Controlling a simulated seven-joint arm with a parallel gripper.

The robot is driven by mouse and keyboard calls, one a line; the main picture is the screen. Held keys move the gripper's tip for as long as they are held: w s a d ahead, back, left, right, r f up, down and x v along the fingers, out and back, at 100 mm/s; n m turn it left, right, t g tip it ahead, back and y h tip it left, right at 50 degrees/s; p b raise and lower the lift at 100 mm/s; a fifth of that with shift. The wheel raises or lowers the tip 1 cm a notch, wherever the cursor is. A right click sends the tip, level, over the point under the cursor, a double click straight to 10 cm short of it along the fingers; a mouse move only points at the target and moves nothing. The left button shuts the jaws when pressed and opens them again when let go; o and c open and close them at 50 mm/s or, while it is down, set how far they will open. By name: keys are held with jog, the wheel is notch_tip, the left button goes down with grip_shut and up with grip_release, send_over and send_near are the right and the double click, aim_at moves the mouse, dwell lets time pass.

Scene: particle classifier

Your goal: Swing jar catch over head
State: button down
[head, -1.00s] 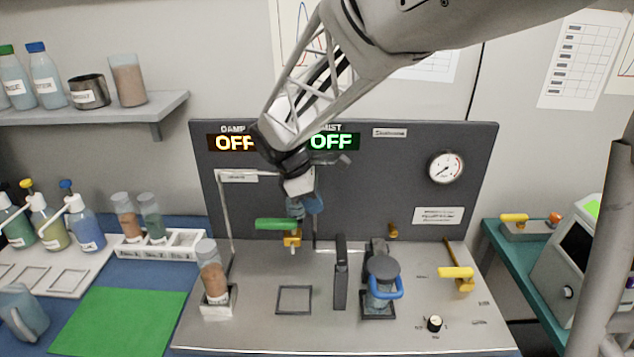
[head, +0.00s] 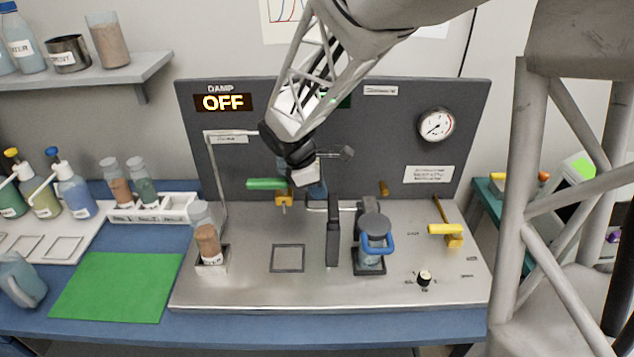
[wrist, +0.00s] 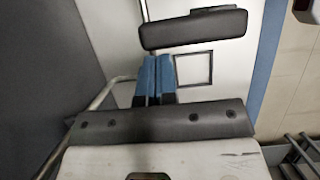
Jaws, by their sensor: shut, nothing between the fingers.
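The jar (head: 370,262) stands in a dark square holder on the steel bench top, right of centre. It has a dark round lid (head: 374,226) and a blue loop catch (head: 376,245) at its front. My gripper (head: 318,190) has blue fingers, shut with nothing between them. It is behind and to the left of the jar, apart from it, partly hidden by my wrist. The fingers (wrist: 154,80) also show in the wrist view, beside an empty square outline (wrist: 194,69). The jar is not visible in that view.
A black upright plate (head: 333,235) stands just left of the jar; it also shows in the wrist view (wrist: 195,27). A green-handled valve (head: 267,184) is left of my gripper. A filled tube (head: 208,240) stands left.

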aim_at(335, 193)
jog(key=shift+w+d+m+g, duration=0.25)
jog(key=shift+d+m, duration=0.2)
jog(key=shift+m, duration=0.35)
jog(key=d+m+g, duration=0.1)
jog(key=d+m, duration=0.1)
jog(key=m, duration=0.1)
jog(key=shift+w+d, duration=0.15)
jog(key=shift+d, duration=0.05)
jog(key=shift+s+d+m+g+y, duration=0.65)
jog(key=shift+d+m, duration=0.55)
jog(key=shift+m, duration=0.85)
jog(key=shift+s+d+m+g+y, duration=0.3)
jog(key=shift+s+d+m+y, duration=0.7)
jog(key=shift+m, duration=1.1)
jog(key=shift+s+d+m+g+y, duration=0.35)
jog(key=shift+s+d+m+g, duration=0.25)
jog(key=shift+d+m, duration=1.15)
jog(key=shift+s+a+m, duration=0.15)
jog(key=shift+a+m, duration=0.15)
jog(key=shift+a, duration=0.05)
jog(key=v, duration=1)
jog(key=shift+d, duration=0.15)
jog(key=shift+s+r, duration=0.1)
